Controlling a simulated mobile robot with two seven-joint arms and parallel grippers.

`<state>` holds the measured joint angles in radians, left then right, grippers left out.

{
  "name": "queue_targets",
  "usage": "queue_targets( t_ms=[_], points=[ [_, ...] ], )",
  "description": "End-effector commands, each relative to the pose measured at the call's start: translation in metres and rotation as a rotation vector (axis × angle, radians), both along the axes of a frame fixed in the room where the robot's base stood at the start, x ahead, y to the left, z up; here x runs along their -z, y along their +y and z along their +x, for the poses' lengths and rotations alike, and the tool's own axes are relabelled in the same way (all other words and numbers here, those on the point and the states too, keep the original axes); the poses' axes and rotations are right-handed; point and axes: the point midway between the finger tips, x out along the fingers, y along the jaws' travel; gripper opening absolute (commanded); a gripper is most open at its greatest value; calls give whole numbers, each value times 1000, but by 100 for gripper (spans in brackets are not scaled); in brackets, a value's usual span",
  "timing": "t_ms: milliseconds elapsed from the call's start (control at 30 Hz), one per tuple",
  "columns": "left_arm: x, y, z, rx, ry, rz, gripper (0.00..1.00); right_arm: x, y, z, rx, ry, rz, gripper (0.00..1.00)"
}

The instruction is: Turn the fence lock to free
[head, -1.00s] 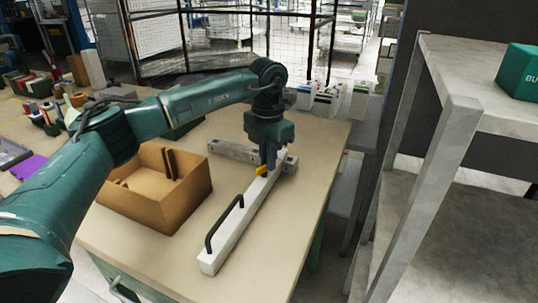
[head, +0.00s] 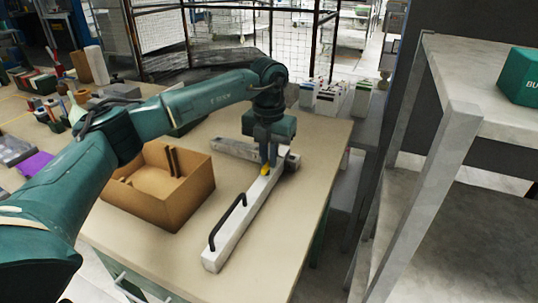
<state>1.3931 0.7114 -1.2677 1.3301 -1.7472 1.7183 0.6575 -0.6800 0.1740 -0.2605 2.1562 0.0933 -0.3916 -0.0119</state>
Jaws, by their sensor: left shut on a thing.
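The fence (head: 226,242) is a long pale bar with a black handle (head: 228,220), lying on the table and running from the front toward the back. A grey rail (head: 231,148) lies crosswise at its far end. The small yellow fence lock (head: 265,170) sits on the bar near that end. My left gripper (head: 268,163) points down over the lock and is shut on it. The fingers partly hide the lock, so its exact angle is hard to tell. My right gripper is not in view.
A cardboard box (head: 178,205) stands open on the table (head: 150,250), left of the fence. A grey shelf rack (head: 440,150) with a green box (head: 524,76) stands at the right. Several small cartons (head: 335,97) are behind the table.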

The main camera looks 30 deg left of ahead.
Motion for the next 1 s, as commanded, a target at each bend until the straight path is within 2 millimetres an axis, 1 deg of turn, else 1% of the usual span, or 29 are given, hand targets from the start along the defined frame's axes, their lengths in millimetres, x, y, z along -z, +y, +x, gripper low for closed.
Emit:
queue_targets(
  t_ms=[200, 233, 467, 767, 867, 967, 1000],
  points=[
    [-1, 1, 1, -4, -3, -1, 0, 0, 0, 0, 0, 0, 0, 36],
    [-1, 1, 1, -4, -3, -1, 11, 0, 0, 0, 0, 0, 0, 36],
    [-1, 0, 0, -2, -2, 0, 30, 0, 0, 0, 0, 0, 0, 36],
    [-3, 0, 1, 0, -2, -1, 31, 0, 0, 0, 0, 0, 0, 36],
    [-13, 0, 1, -1, -3, -1, 31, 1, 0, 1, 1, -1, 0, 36],
    [-31, 0, 1, 0, -5, -1, 31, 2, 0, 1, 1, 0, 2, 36],
    [-40, 0, 1, -1, -7, 0, 31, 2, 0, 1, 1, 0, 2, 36]
  ],
)
